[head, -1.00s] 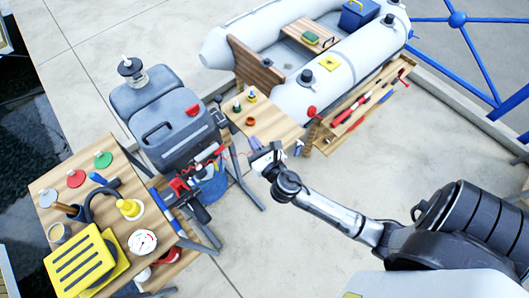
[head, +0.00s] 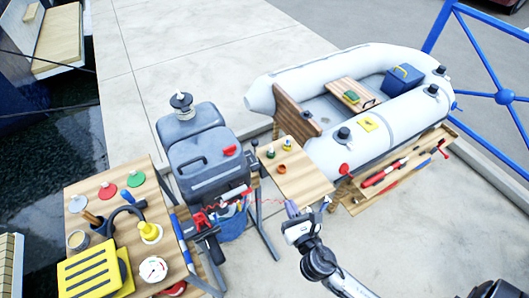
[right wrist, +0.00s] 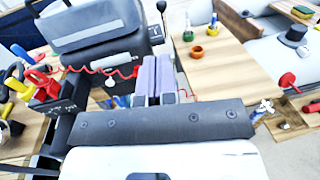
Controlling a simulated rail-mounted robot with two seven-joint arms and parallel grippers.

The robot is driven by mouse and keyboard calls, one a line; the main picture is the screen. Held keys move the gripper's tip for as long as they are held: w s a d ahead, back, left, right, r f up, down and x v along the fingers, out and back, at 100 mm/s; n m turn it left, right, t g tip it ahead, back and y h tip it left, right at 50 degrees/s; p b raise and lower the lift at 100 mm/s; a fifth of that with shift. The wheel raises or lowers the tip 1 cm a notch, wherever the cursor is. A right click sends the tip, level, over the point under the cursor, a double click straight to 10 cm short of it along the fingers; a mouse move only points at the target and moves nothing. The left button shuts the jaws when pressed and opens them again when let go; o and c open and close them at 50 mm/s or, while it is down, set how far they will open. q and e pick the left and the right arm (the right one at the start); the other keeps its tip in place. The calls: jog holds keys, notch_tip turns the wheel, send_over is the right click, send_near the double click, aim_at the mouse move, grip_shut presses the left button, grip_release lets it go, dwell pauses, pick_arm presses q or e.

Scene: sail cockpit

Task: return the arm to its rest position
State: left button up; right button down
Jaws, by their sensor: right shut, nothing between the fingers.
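My right gripper (head: 291,207) is just in front of the near edge of the small wooden table (head: 312,184) in the head view. Its arm comes up from the bottom edge. In the right wrist view its two grey-purple fingers (right wrist: 155,78) lie side by side, shut and empty. They point toward the gap between the outboard motor and the small table (right wrist: 228,72). My left gripper is not in view.
The grey outboard motor (head: 195,150) on its stand and a crowded wooden bench (head: 85,180) are left of the gripper. A red coiled cord (right wrist: 105,70) hangs nearby. The inflatable boat (head: 400,115) lies behind right. Bare floor is free at right.

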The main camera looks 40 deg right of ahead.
jog(key=s+d+f+m+g+h, duration=0.1)
jog(key=s+d+f+m+g, duration=0.2)
jog(key=m, duration=1)
jog(key=s+d+f+m+g+h, duration=0.1)
jog(key=s+f+m+g, duration=0.3)
jog(key=m, duration=0.8)
jog(key=s+a+m+g+y, duration=0.65)
jog(key=s+a, duration=0.25)
jog(key=s, duration=0.2)
notch_tip(320, 180, up, 29)
jog(key=p, duration=3)
jog(key=shift+w+d+r, duration=0.2)
jog(key=shift+w, duration=0.05)
